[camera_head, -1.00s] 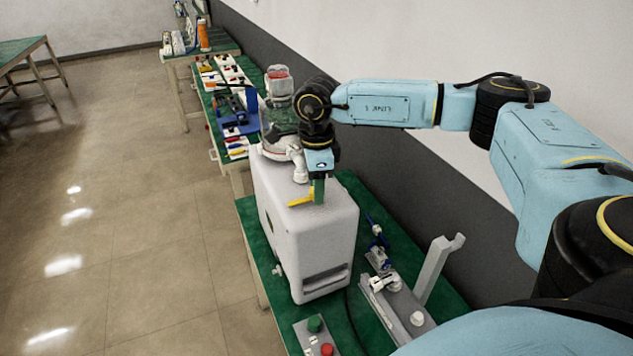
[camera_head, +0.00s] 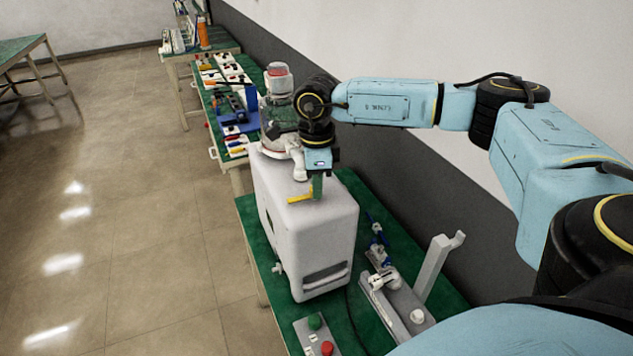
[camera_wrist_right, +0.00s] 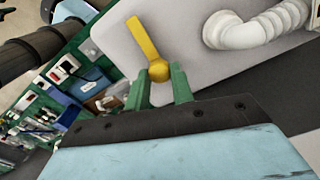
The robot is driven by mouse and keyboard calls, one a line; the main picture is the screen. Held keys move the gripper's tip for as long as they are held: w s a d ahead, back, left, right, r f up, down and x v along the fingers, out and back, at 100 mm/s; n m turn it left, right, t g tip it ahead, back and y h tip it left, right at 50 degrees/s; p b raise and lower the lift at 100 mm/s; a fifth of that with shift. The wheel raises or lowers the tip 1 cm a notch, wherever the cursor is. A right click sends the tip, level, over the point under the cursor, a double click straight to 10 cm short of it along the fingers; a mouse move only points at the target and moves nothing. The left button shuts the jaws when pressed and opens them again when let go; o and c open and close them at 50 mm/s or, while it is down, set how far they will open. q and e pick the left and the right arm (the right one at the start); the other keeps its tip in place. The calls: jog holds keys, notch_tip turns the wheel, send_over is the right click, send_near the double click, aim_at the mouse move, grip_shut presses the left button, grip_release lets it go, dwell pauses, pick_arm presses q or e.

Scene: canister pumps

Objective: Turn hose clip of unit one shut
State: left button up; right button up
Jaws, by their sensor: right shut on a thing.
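The hose clip shows as a yellow lever (camera_head: 300,197) on top of the white pump unit (camera_head: 305,240). My right gripper (camera_head: 318,186) points down at the unit's top, with its green fingers at the lever's round end. In the right wrist view the yellow lever (camera_wrist_right: 143,42) sticks out away from the fingers. The green fingertips (camera_wrist_right: 161,85) stand on both sides of its round hub, shut on it. A white ribbed hose (camera_wrist_right: 262,25) meets the unit beside the lever. My left gripper is in neither view.
A clear canister with a red-grey cap (camera_head: 277,100) stands behind my right wrist. A grey bracket fixture (camera_head: 400,300) and a box with green and red buttons (camera_head: 316,335) are on the green bench.

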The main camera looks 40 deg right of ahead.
jog(key=m, duration=0.3)
jog(key=shift+m+b, duration=0.4)
jog(key=m, duration=0.4)
jog(key=shift+m+b, duration=0.3)
jog(key=shift+b, duration=0.05)
jog(key=m, duration=0.4)
jog(key=shift+a+m, duration=0.1)
jog(key=shift+m, duration=2.3)
jog(key=shift+r, duration=0.1)
jog(key=o, duration=1)
